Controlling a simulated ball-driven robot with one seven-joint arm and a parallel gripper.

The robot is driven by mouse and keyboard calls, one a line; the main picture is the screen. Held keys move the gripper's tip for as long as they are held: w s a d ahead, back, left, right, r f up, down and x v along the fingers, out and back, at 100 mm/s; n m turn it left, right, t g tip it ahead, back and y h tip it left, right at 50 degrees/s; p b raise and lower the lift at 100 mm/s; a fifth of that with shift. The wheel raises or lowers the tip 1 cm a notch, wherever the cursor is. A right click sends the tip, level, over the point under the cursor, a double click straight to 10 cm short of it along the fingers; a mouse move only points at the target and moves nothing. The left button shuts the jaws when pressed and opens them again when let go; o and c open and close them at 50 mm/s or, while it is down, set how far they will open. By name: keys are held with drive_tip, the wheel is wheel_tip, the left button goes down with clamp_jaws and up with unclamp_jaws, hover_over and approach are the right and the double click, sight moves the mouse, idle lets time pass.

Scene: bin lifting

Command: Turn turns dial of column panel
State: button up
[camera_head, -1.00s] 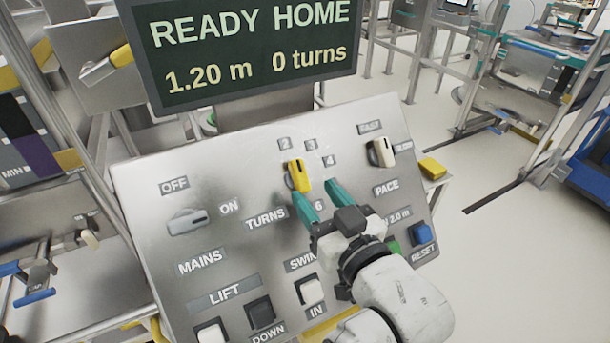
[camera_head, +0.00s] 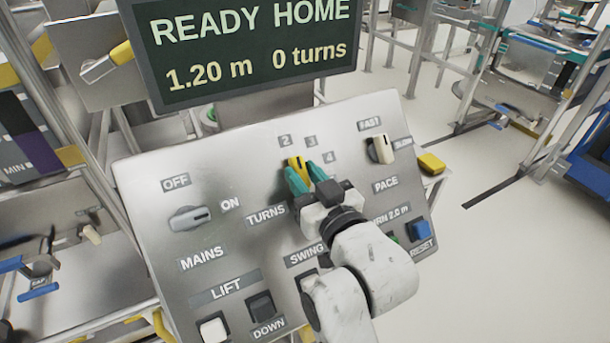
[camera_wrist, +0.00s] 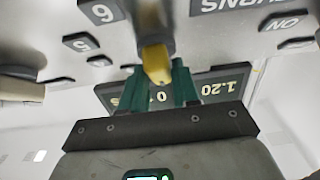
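The turns dial is a yellow knob (camera_head: 298,167) on the sloping grey column panel (camera_head: 150,200), just right of the TURNS label (camera_head: 266,213). Its top end points up near the 2 and 3 labels. My gripper (camera_head: 306,176) has its two green fingers on either side of the dial and appears shut on it. In the wrist view the yellow dial (camera_wrist: 157,63) sits between the green fingers (camera_wrist: 158,80), with little or no gap. My gripper hides the lower part of the dial and some number labels. The display (camera_head: 250,45) reads READY HOME, 1.20 m, 0 turns.
The mains switch (camera_head: 190,218) is at the left of the panel and the cream pace knob (camera_head: 381,149) at the upper right. A blue reset button (camera_head: 420,230) is at the lower right. Lift buttons (camera_head: 262,304) line the bottom edge.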

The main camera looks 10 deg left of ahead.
clamp_jaws()
drive_tip(key=shift+m, duration=0.4)
drive_tip(key=shift+a+m+t+h, duration=0.1)
drive_tip(key=shift+m+t+h, duration=0.3)
drive_tip(key=shift+m+h, duration=0.2)
drive_tip(key=m+h, duration=0.1)
drive_tip(key=m+b, duration=0.1)
drive_tip(key=shift+s+f+m+t+h, duration=0.1)
drive_tip(key=shift+f+m+t+h, duration=0.1)
drive_tip(key=shift+m+t+h, duration=0.15)
drive_tip(key=m+h+b, duration=0.2)
drive_tip(key=m+b, duration=0.1)
drive_tip(key=shift+r+m+h+b, duration=0.15)
drive_tip(key=shift+m+h+b, duration=0.85)
drive_tip(key=shift+m, duration=0.45)
drive_tip(key=shift+h, duration=0.25)
